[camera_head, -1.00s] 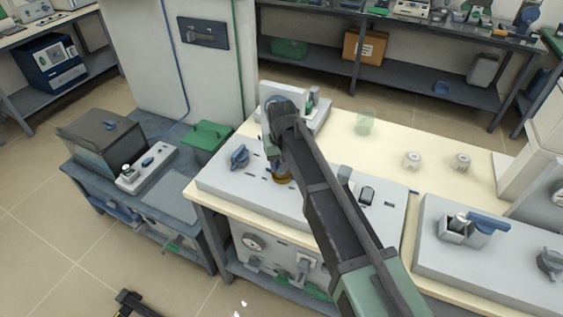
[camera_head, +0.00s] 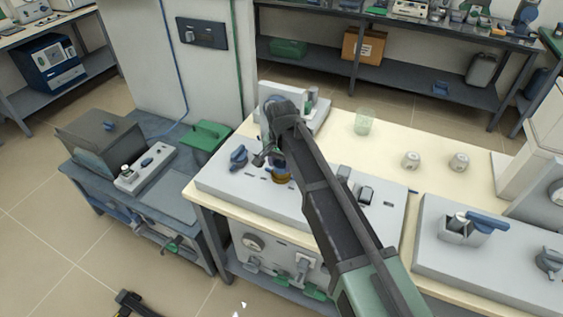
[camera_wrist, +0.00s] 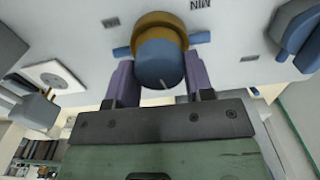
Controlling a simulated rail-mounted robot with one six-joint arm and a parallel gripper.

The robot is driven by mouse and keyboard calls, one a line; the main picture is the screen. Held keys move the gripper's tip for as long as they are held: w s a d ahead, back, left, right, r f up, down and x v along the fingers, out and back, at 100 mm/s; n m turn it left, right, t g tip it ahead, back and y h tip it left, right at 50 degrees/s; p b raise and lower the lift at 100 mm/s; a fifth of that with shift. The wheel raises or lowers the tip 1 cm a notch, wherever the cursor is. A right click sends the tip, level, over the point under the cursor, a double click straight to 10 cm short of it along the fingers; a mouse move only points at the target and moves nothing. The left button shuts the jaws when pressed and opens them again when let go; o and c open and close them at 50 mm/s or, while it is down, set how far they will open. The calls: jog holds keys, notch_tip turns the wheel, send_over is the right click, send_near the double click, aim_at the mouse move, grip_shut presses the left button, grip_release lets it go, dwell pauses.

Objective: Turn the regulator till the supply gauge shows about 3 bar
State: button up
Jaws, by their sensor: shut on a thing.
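A blue knob with a brass collar, which looks like the regulator (camera_wrist: 160,62), stands on the pale sloped panel (camera_head: 222,181). In the wrist view, the two purple fingers of my gripper (camera_wrist: 160,80) lie on either side of the knob and are shut on it. A pale line marks the knob's face. In the head view, my arm hides most of the knob, with its brass collar (camera_head: 282,179) showing below my wrist.
Another blue knob (camera_head: 238,157) sits left on the same panel; a blue knob also shows at right in the wrist view (camera_wrist: 300,30). A pale upright box (camera_head: 268,96) stands behind my wrist. A glass beaker (camera_head: 363,122) stands on the bench, with clear top around it.

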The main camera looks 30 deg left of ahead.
aim_at(282, 162)
dwell(0.4)
jog(key=o, duration=0.9)
jog(key=shift+o, duration=0.2)
notch_tip(282, 162, up, 11)
jog(key=p, duration=1.1)
jog(key=shift+f, duration=0.1)
